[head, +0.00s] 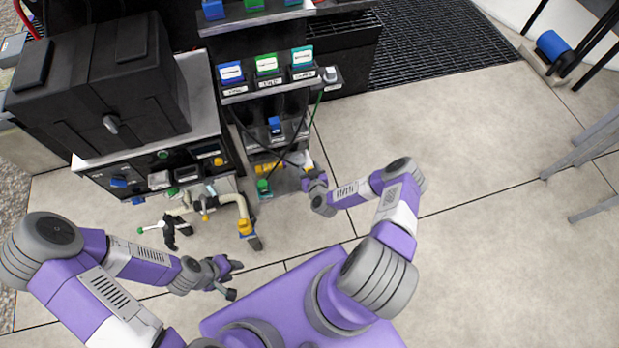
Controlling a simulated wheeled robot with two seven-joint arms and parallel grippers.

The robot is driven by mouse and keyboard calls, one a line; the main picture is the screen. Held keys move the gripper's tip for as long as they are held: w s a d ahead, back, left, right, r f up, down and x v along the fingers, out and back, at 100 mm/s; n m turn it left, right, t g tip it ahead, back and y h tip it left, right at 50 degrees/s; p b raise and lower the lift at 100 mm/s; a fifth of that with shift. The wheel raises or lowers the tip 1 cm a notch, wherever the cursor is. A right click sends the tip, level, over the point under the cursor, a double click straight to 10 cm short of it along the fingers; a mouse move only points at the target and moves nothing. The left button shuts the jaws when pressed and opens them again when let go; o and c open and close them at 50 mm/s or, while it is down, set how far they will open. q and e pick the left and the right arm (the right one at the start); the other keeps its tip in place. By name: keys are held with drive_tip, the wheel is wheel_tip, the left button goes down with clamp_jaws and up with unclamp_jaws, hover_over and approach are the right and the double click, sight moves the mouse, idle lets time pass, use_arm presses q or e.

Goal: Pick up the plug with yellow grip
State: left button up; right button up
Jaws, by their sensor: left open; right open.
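Several yellow parts show, and I cannot tell for certain which is the plug's grip. A yellow piece with a dark end (246,229) hangs at the end of a beige hose (243,203). A yellow part (268,168) sits low on the dark rack, above a green piece (263,186). A small white and yellow piece (308,163) is beside my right gripper (309,180), which is open at the rack's lower right; contact cannot be told. My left gripper (232,278) is open and empty, below the yellow piece with the dark end and apart from it.
A black cabinet (95,80) stands on a panel unit (150,180) at left. The rack holds blue (230,72), green (266,64) and teal (302,56) labelled bins. Dark cables (262,148) hang across the rack.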

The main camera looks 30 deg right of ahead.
drive_tip(key=shift+c, duration=0.4)
clamp_jaws()
drive_tip(key=shift+r, duration=0.1)
wheel_tip(320, 180, up, 10)
drive_tip(key=p, duration=0.4)
